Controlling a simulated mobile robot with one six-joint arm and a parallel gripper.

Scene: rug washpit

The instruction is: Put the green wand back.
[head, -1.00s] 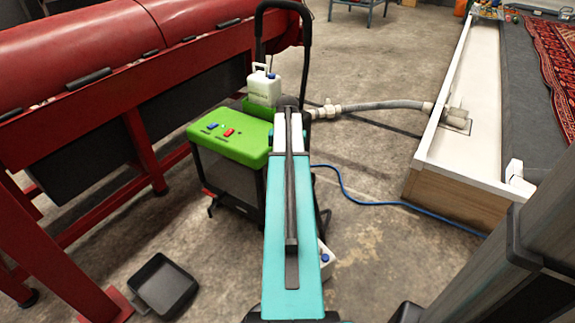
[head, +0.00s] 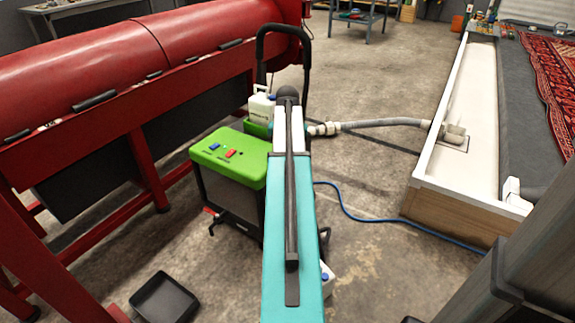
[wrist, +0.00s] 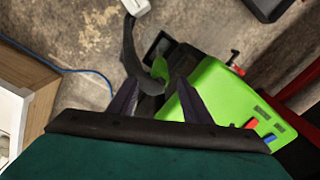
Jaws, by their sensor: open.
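My gripper (wrist: 156,92) is open in the wrist view, its two dark fingers apart with nothing clearly held between them. Just past the fingertips a small curved green piece (wrist: 160,68) shows beside a dark curved part (wrist: 130,48). I cannot tell whether this green piece is the green wand. The machine with a bright green top (head: 232,158) stands below and left of my arm in the head view; its top also shows right of the fingers in the wrist view (wrist: 210,90). My arm hides the gripper in the head view.
A white jug (head: 261,103) stands behind the green top. A red drum machine (head: 110,60) is at left, with a black tray (head: 165,298) on the floor. A grey hose (head: 375,124) runs to the white-walled pit (head: 438,140). A blue cable (head: 370,218) crosses the floor.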

